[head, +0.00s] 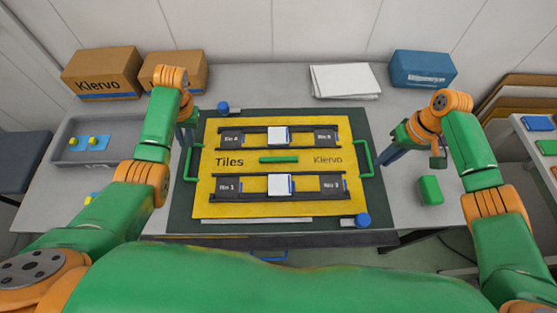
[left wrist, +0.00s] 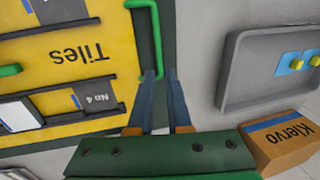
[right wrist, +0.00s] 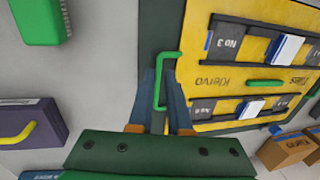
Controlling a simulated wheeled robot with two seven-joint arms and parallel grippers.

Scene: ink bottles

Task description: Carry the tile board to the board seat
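The yellow tile board (head: 215,145) lies flat on a dark green mat (head: 185,215) in the middle of the table. It carries two dark racks with labelled tiles and white blocks, and a green bar. A green handle stands at its left side (head: 188,168) and another at its right (head: 368,165). My left gripper (left wrist: 161,73) is open at the left handle, whose bar shows between its fingertips. My right gripper (right wrist: 159,70) is open, with the right handle's bar between its fingers. I cannot tell which surface is the board seat.
A grey tray (head: 75,155) with blue pieces is at left. Klervo boxes (head: 100,75) stand back left; white paper (head: 345,82) and a blue box (head: 422,70) are back right. A green block (head: 430,190) lies right.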

